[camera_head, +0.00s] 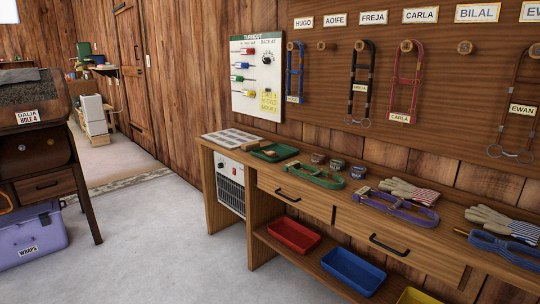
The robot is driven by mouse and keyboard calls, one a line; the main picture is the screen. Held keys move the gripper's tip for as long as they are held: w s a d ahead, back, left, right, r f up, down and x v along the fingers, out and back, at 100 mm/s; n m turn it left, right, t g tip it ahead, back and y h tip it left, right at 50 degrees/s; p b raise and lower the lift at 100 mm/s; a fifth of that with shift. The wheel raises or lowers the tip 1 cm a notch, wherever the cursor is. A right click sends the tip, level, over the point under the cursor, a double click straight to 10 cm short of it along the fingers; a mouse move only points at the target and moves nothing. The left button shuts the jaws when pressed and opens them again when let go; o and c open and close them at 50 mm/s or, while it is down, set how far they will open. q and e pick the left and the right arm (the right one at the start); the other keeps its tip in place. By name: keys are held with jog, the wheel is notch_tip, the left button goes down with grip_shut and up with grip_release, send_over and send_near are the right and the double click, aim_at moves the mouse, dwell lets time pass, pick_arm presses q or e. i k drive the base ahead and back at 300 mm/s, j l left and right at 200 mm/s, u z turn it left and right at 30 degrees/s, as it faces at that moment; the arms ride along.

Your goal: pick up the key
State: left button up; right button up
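I cannot make out a key anywhere in this view. The wooden bench (240,155) along the right wall holds several small things, too small to tell apart fully. A green tray (274,152) with something brown by it sits near the bench's left end. Neither of my grippers shows in the view.
Halters (404,84) hang from pegs under name tags. A green halter (312,176), a purple halter (397,208), gloves (408,191) and a blue rope (505,248) lie on the bench. Red (293,236) and blue (352,271) bins sit below. The grey floor (170,240) is clear.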

aim_at(272, 154)
jog(key=i+j, duration=0.3)
jog(key=i, duration=0.2)
jog(key=i+j, duration=0.3)
jog(key=i, duration=0.2)
